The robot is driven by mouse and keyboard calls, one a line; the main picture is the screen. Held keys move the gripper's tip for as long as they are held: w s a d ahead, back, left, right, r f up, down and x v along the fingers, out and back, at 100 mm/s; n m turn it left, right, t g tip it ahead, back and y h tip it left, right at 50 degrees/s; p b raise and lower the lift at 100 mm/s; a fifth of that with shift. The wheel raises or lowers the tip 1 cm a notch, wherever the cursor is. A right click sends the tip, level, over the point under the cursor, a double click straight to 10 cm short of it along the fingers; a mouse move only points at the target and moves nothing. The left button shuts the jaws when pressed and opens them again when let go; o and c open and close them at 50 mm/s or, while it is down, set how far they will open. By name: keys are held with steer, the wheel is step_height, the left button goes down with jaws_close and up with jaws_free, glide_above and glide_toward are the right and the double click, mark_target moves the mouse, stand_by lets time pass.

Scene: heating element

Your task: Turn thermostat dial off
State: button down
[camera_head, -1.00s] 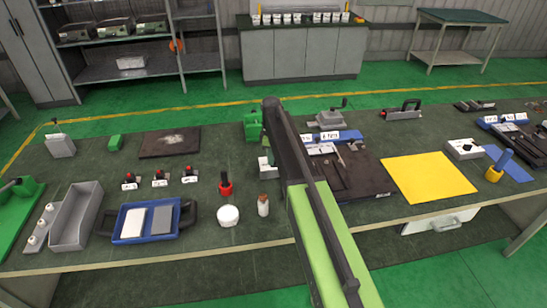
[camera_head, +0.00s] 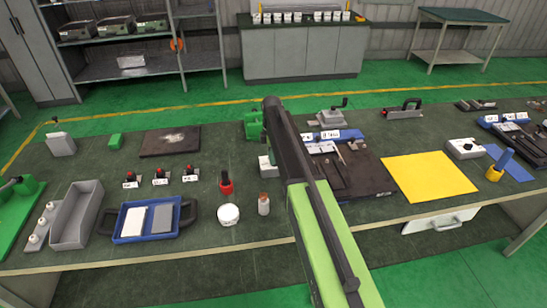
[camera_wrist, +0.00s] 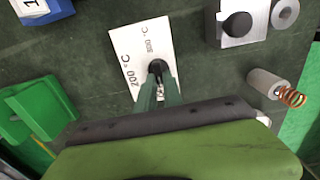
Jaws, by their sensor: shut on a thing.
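The thermostat is a white plate (camera_wrist: 135,48) marked "200 °C" in the wrist view, with a small black dial (camera_wrist: 157,67) near its right edge. My gripper (camera_wrist: 159,88) is at the dial, its two green fingers closed in around it. The fingers and the dark bar of my gripper hide the lower part of the plate and dial, and I cannot tell which way the dial points. In the head view only a pale box side (camera_head: 265,166) shows just left of my arm, which covers the gripper and the dial.
In the wrist view, a green part (camera_wrist: 40,110) lies at left, a grey block with a black knob (camera_wrist: 237,25) at upper right, and a cylinder with a copper spring (camera_wrist: 268,84) at right. A jar (camera_head: 228,214) and a bottle (camera_head: 264,204) stand near the bench's front edge.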

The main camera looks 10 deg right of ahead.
steer(key=shift+s+d, duration=0.1)
steer(key=c, duration=1.5)
jaws_free()
step_height(320, 180, up, 18)
steer(key=p, duration=1.7)
steer(key=shift+f, duration=0.25)
